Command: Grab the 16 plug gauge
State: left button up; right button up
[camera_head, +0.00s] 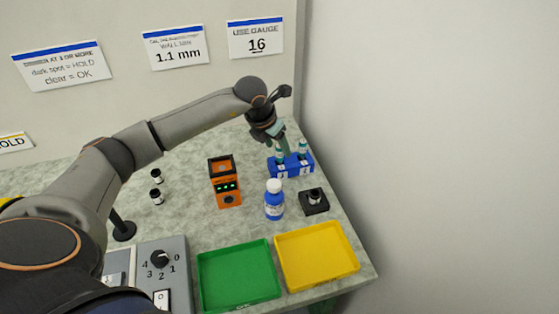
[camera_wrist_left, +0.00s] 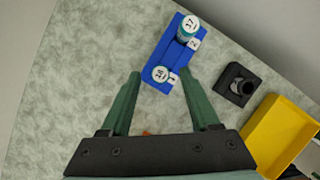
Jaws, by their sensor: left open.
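The 16 plug gauge (camera_wrist_left: 160,74) stands upright in the blue rack (camera_wrist_left: 153,57), its round white top marked 16, by the rack label 1. The 17 gauge (camera_wrist_left: 188,22) stands at the other end, by label 2. In the head view the blue rack (camera_head: 291,170) is at the right back of the bench. My left gripper (camera_head: 284,146) is open above the rack. In the left wrist view its green fingers (camera_wrist_left: 162,78) lie to either side of the 16 gauge's top; whether they reach down to its height I cannot tell. My right gripper is out of view.
A blue bottle (camera_head: 274,203) and a black holder (camera_head: 314,201) stand in front of the rack. An orange device (camera_head: 225,184) is left of them. Green (camera_head: 238,275) and yellow (camera_head: 317,257) trays lie nearer. A wall sign (camera_head: 256,40) reads USE GAUGE 16.

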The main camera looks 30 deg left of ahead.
aim_at(280, 158)
pick_arm(q)
jog(key=b+x, duration=0.1)
jog(key=x, duration=0.1)
jog(key=shift+w+f, duration=0.2)
jog(key=shift+f, duration=0.05)
jog(key=shift+c, duration=0.3)
grip_shut()
